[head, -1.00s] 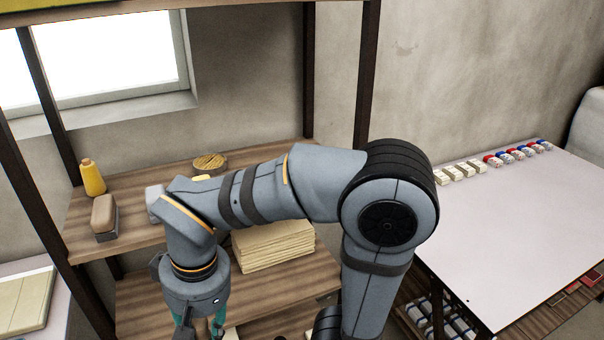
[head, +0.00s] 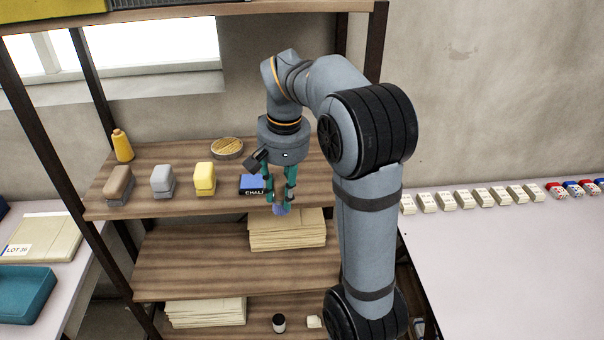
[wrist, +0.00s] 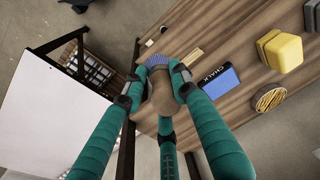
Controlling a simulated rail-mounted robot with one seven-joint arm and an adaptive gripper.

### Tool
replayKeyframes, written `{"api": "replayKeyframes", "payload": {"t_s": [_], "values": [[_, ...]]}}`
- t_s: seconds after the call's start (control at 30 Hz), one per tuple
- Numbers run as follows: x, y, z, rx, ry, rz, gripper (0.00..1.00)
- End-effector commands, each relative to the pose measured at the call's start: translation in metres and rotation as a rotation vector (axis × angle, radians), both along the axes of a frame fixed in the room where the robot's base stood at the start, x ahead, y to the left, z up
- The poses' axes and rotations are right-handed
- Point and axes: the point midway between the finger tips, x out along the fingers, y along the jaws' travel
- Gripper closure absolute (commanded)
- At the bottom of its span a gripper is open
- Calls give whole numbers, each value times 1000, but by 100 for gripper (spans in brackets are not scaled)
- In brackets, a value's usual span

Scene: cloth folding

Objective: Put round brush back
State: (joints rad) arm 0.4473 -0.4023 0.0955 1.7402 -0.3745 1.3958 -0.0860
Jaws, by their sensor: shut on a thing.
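My gripper (head: 279,199) points down at the front right of the upper shelf board (head: 200,206). Its teal fingers are shut on the round brush (head: 281,210), whose blue-grey bristles show below the fingertips. In the wrist view the brush's brown body (wrist: 163,97) lies between the fingers, with the bristles (wrist: 157,60) beyond. The brush appears near or just past the board's front edge; I cannot tell if it touches anything.
A blue chalk box (head: 251,184) lies just left of my gripper.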

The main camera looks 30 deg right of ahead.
Motion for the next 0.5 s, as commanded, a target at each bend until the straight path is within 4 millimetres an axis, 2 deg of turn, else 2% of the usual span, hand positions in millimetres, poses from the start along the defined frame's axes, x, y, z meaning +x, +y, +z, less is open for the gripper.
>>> {"api": "replayKeyframes", "payload": {"t_s": [0.03,0.2,0.37,0.5], "values": [[9,-9,16,0,0,-30,99],[24,-37,35,1,-1,-103,99],[29,-50,42,3,0,-136,99],[41,-61,36,2,3,-145,99]]}}
